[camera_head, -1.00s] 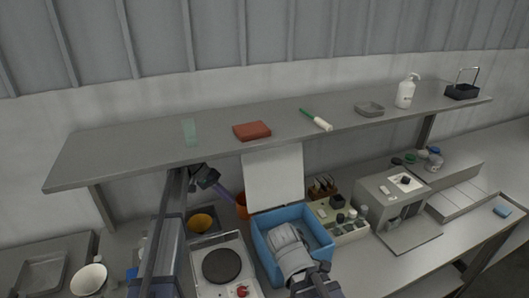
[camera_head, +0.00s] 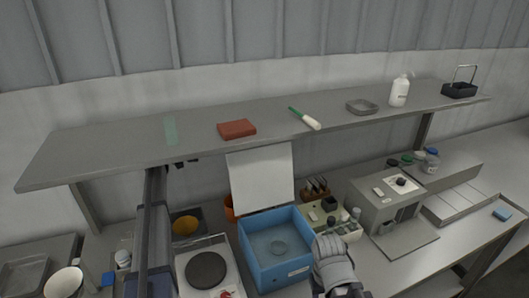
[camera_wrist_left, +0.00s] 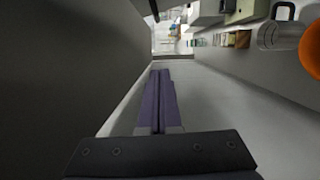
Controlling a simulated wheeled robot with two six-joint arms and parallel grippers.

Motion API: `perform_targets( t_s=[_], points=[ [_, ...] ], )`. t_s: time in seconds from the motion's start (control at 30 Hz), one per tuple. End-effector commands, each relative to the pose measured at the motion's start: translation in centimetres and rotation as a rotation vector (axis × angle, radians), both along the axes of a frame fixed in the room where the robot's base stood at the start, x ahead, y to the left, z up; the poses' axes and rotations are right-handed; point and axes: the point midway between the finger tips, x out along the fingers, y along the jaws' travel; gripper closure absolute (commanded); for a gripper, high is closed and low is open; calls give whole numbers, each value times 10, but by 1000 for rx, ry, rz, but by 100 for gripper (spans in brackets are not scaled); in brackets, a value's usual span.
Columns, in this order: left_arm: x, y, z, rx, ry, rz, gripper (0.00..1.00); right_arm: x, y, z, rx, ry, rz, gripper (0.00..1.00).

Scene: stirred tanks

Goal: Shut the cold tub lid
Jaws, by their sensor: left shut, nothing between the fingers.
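In the left wrist view my left gripper (camera_wrist_left: 162,128) shows purple fingers pressed together, empty. A grey rounded end of my right arm (camera_head: 333,262) is at the tub's right front; its fingers cannot be made out.
A long shelf (camera_head: 75,160) hangs over the bench, with a red block (camera_head: 237,129) and a white bottle (camera_head: 399,91) on it. A hot plate (camera_head: 207,270) stands left of the tub. A rack of small items (camera_head: 330,220) and a grey machine (camera_head: 385,205) stand right.

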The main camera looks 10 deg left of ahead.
Motion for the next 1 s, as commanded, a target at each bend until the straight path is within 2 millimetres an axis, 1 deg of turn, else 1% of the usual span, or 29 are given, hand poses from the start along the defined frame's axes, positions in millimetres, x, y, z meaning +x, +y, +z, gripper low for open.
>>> perform_targets(
  t_s=[0.13, 0.27, 0.6, 0.7, 0.73, 0.8, 1.0],
  points=[
    [1, -4, 0, 0, 0, -1, 100, 0, 0, 0, 0, 0, 0, 50],
    [6, -19, 0, 1, 0, -3, 100, 0, 0, 0, 0, 0, 1, 50],
    [29, -84, 1, 2, 1, -4, 100, 0, 0, 1, 0, 0, 2, 50],
    [34, -100, 1, 2, 0, -3, 100, 0, 0, 2, 0, 0, 2, 50],
    [25, -102, 2, 2, 0, -1, 100, 0, 0, 2, 0, 0, 2, 50],
    [16, -107, 2, 2, 1, -1, 100, 0, 0, 3, 0, 0, 2, 50],
    [3, -116, 3, 2, 1, -1, 100, 0, 0, 3, 0, 0, 3, 50]
  ],
)
